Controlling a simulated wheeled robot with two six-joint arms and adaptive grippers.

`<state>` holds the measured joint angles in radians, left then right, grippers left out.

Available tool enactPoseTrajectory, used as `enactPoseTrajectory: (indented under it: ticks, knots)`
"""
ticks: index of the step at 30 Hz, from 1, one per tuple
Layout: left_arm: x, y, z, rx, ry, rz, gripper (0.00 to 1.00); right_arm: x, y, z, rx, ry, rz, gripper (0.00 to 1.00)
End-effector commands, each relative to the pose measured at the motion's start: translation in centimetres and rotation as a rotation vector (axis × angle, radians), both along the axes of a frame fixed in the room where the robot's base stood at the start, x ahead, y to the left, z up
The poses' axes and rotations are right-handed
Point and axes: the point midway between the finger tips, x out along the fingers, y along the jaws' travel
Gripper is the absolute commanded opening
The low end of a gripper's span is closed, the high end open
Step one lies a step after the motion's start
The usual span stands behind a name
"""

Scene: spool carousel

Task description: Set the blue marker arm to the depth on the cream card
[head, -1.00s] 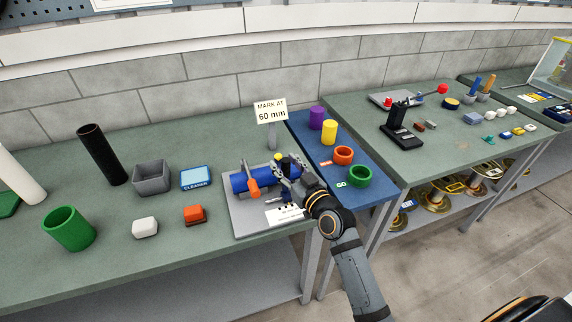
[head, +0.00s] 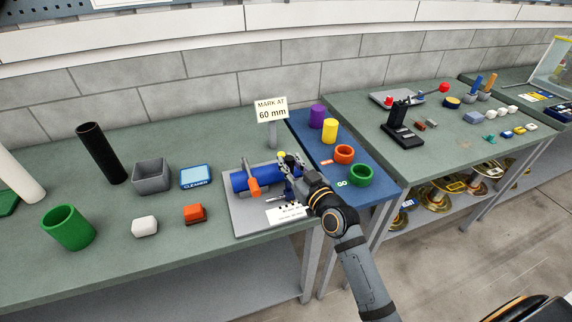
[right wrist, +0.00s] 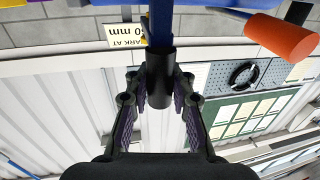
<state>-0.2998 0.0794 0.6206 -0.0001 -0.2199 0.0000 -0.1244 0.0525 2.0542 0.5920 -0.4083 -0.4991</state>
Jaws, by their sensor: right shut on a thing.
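The cream card (head: 271,109) stands on a post behind the fixture and reads "MARK AT 60 mm". The fixture has a grey base plate (head: 243,219), a blue cylinder (head: 240,182) lying on it and an orange handle (head: 253,187). My right gripper (head: 288,172) is at the cylinder's right end. In the right wrist view its fingers (right wrist: 160,88) are shut on the dark grip (right wrist: 160,68) of the blue marker arm (right wrist: 160,22). The fingers hide much of the arm in the head view. A white label (head: 286,213) lies at the plate's front; its print is too small to read. My left gripper is out of view.
A blue mat (head: 375,190) to the right holds purple, yellow, orange and green rings or cylinders. On the left are a grey bin (head: 151,176), a cleaner pad (head: 196,177), a red-orange block (head: 194,213) and a white block (head: 145,227).

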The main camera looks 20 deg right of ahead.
Motion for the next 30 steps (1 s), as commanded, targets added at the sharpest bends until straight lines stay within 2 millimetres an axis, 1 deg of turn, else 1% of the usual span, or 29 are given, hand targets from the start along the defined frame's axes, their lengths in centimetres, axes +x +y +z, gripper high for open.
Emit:
enactPoseTrajectory:
  ticks: [6,7,12,20,22,25,30]
  knots:
    - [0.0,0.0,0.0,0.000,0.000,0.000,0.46,-0.1,0.0,-0.2,0.000,0.004,0.000,0.00]
    - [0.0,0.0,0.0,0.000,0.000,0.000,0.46,-0.1,0.0,-0.2,0.000,0.005,0.000,0.25]
    - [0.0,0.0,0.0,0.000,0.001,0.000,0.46,0.0,0.0,-0.2,0.000,0.004,0.000,0.46]
    - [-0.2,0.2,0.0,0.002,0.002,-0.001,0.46,-0.1,0.0,-0.1,-0.001,0.003,0.000,0.46]
    - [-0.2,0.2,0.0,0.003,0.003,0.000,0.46,-0.5,-0.1,-0.2,-0.002,0.004,0.000,0.46]
    - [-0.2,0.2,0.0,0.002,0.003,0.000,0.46,-2.0,-0.5,-0.3,-0.003,0.004,0.000,0.46]
    - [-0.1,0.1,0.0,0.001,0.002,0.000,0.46,-5.3,-1.2,-0.3,-0.005,0.007,0.003,0.46]
